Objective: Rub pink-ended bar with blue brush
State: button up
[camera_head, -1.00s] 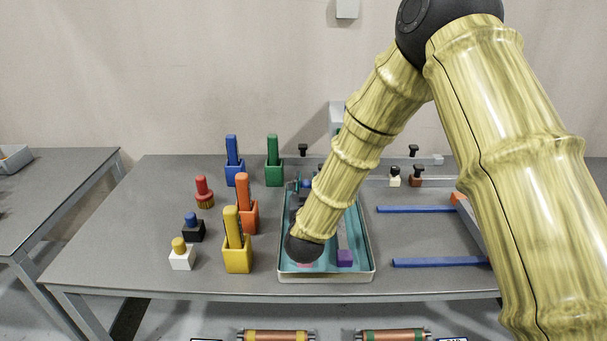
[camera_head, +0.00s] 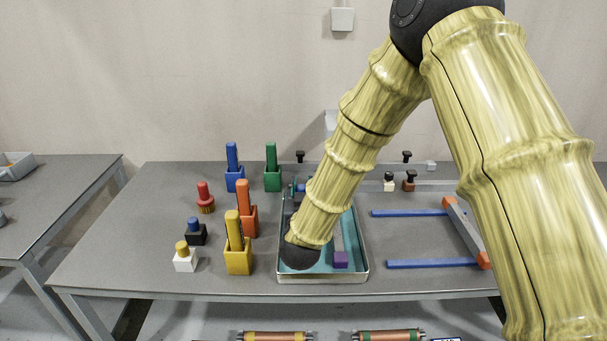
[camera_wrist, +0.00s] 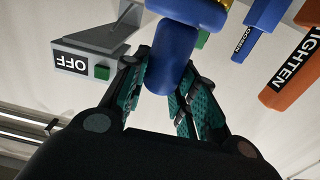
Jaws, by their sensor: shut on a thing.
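My gripper (camera_wrist: 165,85) is shut on a blue knob-shaped handle, which I take to be the blue brush (camera_wrist: 172,62). A wider blue part lies beyond the handle, with a yellowish edge at the top of the wrist view; bristles are not clear. In the head view my arm covers most of the gripper, and a small patch of blue shows near the tray's far left. The pink-ended bar cannot be made out now; the elbow-like black joint covers the tray's near left part. Contact between brush and bar cannot be seen.
The teal-lined tray (camera_head: 362,235) also holds a purple-ended bar (camera_head: 341,258). Left stand blue (camera_head: 234,172), green (camera_head: 272,172), orange (camera_head: 245,212) and yellow (camera_head: 237,258) holders, plus a red brush (camera_head: 205,198). An orange-ended bar (camera_head: 462,226) lies right. The wrist view shows an OFF box (camera_wrist: 85,62).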

jog(key=shift+d+r+p, duration=0.1)
jog(key=shift+r+p, duration=0.7)
jog(key=shift+r, duration=0.95)
jog(key=shift+f, duration=0.1)
